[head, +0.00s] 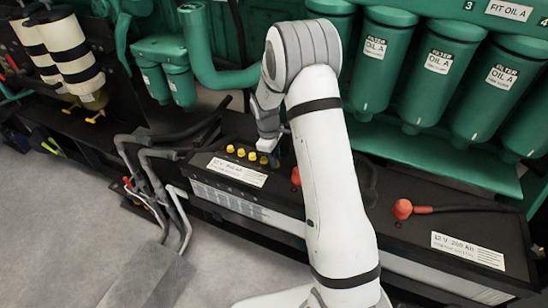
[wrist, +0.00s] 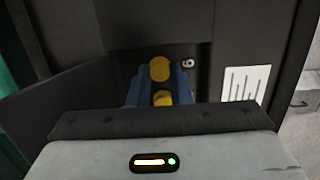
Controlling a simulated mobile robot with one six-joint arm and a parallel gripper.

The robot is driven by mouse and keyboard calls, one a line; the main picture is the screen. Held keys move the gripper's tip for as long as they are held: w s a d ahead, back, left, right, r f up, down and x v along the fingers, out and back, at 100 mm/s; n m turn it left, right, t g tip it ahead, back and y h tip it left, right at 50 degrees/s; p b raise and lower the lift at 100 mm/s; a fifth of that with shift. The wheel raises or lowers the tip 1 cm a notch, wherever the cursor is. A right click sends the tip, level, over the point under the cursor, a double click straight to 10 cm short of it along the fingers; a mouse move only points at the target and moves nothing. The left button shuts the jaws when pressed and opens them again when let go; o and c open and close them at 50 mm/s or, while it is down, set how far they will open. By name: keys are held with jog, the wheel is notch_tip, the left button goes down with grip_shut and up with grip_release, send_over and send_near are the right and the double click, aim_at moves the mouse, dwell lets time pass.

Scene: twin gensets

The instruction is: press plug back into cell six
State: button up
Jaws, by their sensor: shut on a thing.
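The black battery (head: 205,160) has a row of yellow plugs (head: 241,152) on its top. My gripper (head: 267,148) points down at the right end of this row. In the wrist view, my gripper (wrist: 158,80) has its blue fingers closed around a yellow plug (wrist: 160,70), just left of a white "6" mark (wrist: 188,63) on the dark battery top. A second yellow round part (wrist: 162,98) shows nearer to me between the fingers; I cannot tell whether it belongs to the same plug. The plug's lower end and the cell hole are hidden.
A red terminal cap (head: 296,176) sits right of my gripper, and another red cap (head: 403,209) with a black cable lies farther right. Green oil filters (head: 435,70) hang behind. Grey pipes (head: 160,175) stand at the left.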

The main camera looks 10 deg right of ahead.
jog(key=o, duration=0.8)
jog(key=shift+r, duration=0.1)
jog(key=shift+r+p, duration=1.65)
jog(key=shift+r, duration=0.8)
jog(key=shift+c, duration=0.3)
grip_shut()
jog(key=shift+f, duration=0.15)
